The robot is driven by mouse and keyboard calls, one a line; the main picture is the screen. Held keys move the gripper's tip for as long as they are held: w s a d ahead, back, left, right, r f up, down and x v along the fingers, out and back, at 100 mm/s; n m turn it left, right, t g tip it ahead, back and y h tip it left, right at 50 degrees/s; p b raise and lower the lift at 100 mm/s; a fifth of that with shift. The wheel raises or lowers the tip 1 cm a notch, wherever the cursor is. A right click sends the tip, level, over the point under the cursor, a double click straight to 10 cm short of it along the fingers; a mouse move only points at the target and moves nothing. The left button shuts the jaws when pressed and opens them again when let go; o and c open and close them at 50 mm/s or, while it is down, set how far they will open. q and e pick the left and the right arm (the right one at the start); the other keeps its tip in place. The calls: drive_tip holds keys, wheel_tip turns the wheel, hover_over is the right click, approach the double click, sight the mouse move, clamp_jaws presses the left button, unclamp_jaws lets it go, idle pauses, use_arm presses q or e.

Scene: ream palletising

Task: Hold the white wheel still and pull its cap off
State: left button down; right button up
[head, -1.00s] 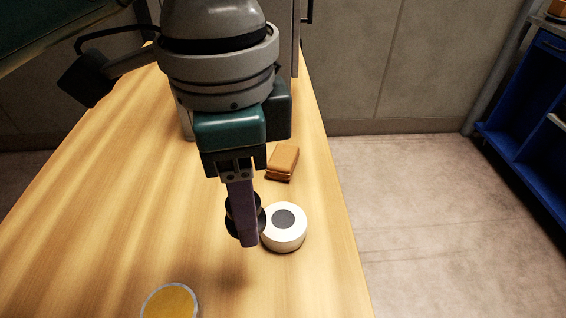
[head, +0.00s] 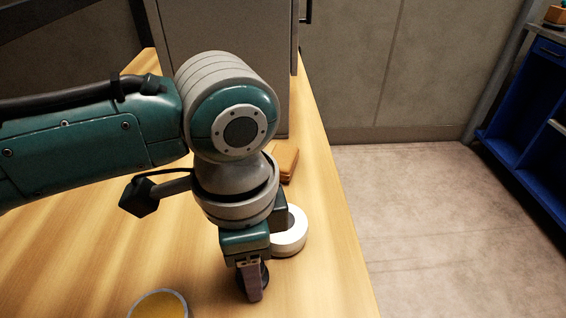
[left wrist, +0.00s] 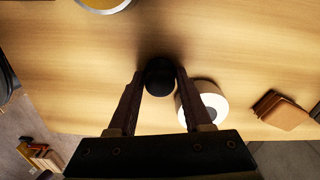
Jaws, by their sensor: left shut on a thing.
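The white wheel (head: 293,241) lies flat on the wooden table, partly hidden behind my left gripper (head: 254,296) in the head view. In the left wrist view the wheel (left wrist: 187,112) shows a grey round centre, beside the right finger. My left gripper (left wrist: 160,80) is shut on a black round piece (left wrist: 160,74). That piece also shows beside the finger in the head view (head: 266,274). I cannot tell whether this piece is the wheel's cap or whether it touches the table. My right gripper is in neither view.
A yellow disc with a pale rim (head: 160,305) lies at the near edge of the head view. Brown blocks (head: 287,163) lie behind the wheel. A tall grey cabinet (head: 225,40) stands at the back. The table's right edge is close to the wheel; its left part is clear.

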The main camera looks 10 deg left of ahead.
use_arm(q)
drive_tip(key=shift+f, duration=0.15)
drive_tip(key=shift+c, duration=1.6)
unclamp_jaws()
